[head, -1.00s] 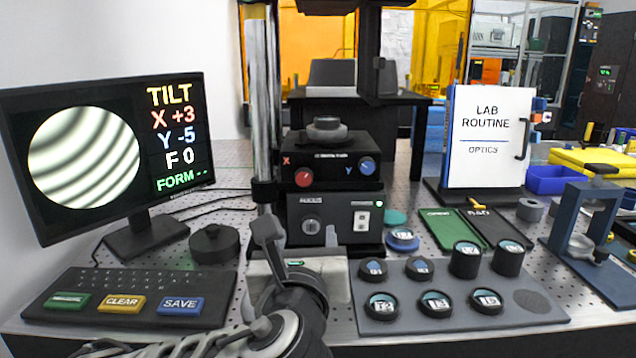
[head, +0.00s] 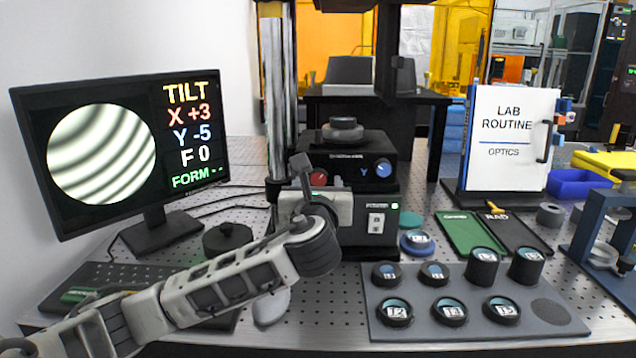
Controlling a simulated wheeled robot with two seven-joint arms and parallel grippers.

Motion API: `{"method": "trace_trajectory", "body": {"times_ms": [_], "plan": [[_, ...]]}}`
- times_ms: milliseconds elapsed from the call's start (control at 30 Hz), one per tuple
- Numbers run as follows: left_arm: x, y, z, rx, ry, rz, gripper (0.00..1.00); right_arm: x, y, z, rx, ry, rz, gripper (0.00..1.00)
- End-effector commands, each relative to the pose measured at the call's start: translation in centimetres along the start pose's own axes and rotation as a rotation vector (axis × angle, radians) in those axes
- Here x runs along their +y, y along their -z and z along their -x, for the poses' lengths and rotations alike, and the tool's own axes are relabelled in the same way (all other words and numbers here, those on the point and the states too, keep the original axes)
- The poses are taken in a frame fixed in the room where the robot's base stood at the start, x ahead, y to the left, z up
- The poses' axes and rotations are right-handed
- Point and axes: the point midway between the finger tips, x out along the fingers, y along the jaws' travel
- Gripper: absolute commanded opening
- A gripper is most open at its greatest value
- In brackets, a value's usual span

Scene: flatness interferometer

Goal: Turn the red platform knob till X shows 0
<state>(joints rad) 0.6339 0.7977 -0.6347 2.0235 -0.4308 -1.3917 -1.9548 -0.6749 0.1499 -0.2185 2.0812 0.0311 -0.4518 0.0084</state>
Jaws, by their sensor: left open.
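The red platform knob (head: 319,178) is on the left of the black platform's front face, partly hidden by my left gripper. The blue knob (head: 383,170) is on the right of that face, beside the letter Y. My left gripper (head: 302,172) is open, with its fingers up close in front of the red knob, at its left. I cannot tell whether it touches the knob. The monitor (head: 120,150) on the left reads TILT, X +3, Y -5, F 0, beside a disc of curved fringes. My right gripper is not in view.
A keyboard panel (head: 75,283) lies under my left arm. A black round cap (head: 227,238) stands left of the instrument. A grey tray (head: 385,341) with several round optics lies at the right. A metal column (head: 279,95) rises behind my gripper.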

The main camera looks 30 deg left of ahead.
Motion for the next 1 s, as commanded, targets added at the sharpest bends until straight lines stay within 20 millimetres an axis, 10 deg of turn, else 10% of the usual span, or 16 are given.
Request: {"method": "trace_trajectory", "body": {"times_ms": [400, 567, 1000], "plan": [[-0.01, 0.03, -0.85, 0.001, 0.001, 0.001, 0.54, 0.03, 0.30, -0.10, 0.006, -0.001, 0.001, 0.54], [-0.01, 0.04, -0.83, 0.001, 0.001, 0.001, 0.10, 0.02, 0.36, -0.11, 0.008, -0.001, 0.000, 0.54], [-0.03, 0.01, -0.81, 0.003, -0.001, 0.079, 0.09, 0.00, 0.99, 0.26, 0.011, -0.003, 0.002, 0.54]]}}
